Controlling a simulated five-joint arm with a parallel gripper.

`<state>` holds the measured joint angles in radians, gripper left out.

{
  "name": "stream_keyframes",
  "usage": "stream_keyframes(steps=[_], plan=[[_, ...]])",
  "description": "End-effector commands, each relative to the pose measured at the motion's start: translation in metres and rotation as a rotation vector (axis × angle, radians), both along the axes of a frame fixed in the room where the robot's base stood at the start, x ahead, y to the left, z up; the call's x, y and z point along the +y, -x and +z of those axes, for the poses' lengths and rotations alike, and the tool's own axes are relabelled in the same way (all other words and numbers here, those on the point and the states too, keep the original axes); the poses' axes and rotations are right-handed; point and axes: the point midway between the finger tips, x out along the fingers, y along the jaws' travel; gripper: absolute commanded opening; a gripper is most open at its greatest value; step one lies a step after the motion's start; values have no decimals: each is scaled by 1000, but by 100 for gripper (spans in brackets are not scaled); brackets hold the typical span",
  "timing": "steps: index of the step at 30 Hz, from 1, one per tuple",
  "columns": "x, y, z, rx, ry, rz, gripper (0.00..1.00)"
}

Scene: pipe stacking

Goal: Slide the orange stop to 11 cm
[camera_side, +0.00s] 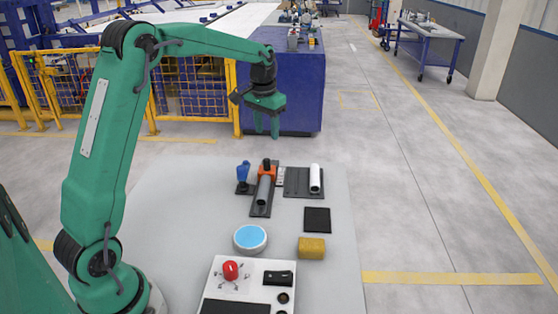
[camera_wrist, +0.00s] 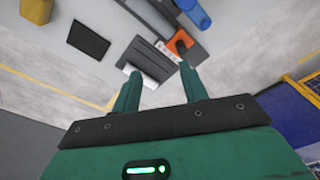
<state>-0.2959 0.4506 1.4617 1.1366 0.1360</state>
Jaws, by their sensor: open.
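The orange stop (camera_side: 267,169) sits near the far end of a dark track (camera_side: 260,210) on the table, with a grey pipe (camera_side: 263,190) lying along the track on its near side. A dark knob tops the stop. The stop also shows in the wrist view (camera_wrist: 182,46), beyond my fingers. My gripper (camera_side: 267,134) hangs above and behind the stop, well clear of it. In the wrist view my two green fingers (camera_wrist: 162,85) are apart with nothing between them. The scale marks are too small to read.
A blue piece (camera_side: 243,172) stands left. Nearer are a black pad (camera_side: 317,220), a yellow block (camera_side: 311,248), a blue-topped disc (camera_side: 250,238) and a panel with a red button (camera_side: 231,270).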

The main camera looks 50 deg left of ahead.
Motion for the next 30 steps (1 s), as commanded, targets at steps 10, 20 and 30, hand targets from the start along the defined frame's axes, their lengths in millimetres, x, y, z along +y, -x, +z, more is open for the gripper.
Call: stream_keyframes(steps=[10,20,30], plan=[[43,-32,-59,74,23,31,43],[53,-37,-73,89,29,37,43],[52,-37,-87,90,29,37,43]])
